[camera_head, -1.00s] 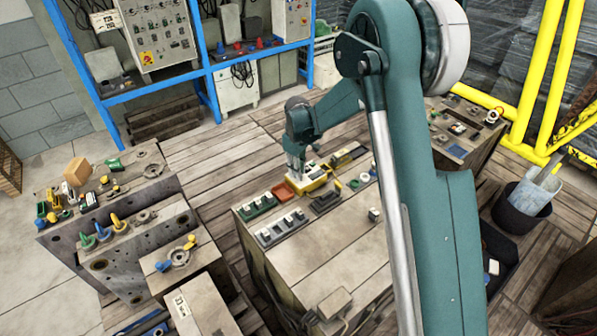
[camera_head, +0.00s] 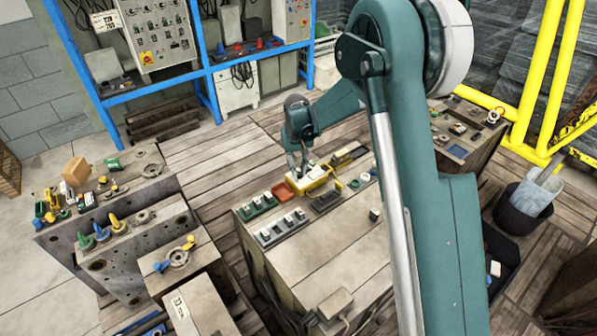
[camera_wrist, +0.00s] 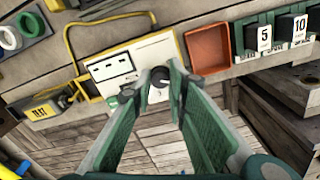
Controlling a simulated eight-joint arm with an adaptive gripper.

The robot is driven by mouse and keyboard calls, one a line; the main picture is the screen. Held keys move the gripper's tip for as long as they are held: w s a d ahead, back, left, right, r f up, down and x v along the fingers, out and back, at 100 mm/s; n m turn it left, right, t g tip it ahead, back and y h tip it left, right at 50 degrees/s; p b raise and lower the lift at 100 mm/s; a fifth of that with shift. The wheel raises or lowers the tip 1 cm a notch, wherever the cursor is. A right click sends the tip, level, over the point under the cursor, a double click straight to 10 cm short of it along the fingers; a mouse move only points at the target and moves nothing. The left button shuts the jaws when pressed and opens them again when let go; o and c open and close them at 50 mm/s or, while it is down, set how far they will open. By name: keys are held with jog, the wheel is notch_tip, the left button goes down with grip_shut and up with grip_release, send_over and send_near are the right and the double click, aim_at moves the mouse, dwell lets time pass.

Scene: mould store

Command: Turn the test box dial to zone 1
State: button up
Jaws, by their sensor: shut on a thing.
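The test box (camera_head: 317,187) is a yellow case on the wooden-topped bench. My gripper (camera_head: 301,172) points down at the box. In the wrist view, the fingertips of my gripper (camera_wrist: 160,82) are closed on the dial's knob from both sides. The zone marks are too small or covered to read, so I cannot tell the dial's setting.
An orange tray (camera_wrist: 208,48) sits right beside the box. Number blocks marked 5 (camera_wrist: 264,38) and 10 (camera_wrist: 292,30) stand in a green rack beyond it. A yellow-black case marked TEST (camera_wrist: 42,111) and a yellow cable (camera_wrist: 70,40) lie left of the box.

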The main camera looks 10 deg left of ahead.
dwell(0.4)
jog(key=o, duration=0.9)
jog(key=shift+r, duration=0.1)
jog(key=shift+s+a+r, duration=0.1)
jog(key=shift+r, duration=2.9)
jog(key=shift+a+r, duration=0.1)
jog(key=shift+r, duration=2.85)
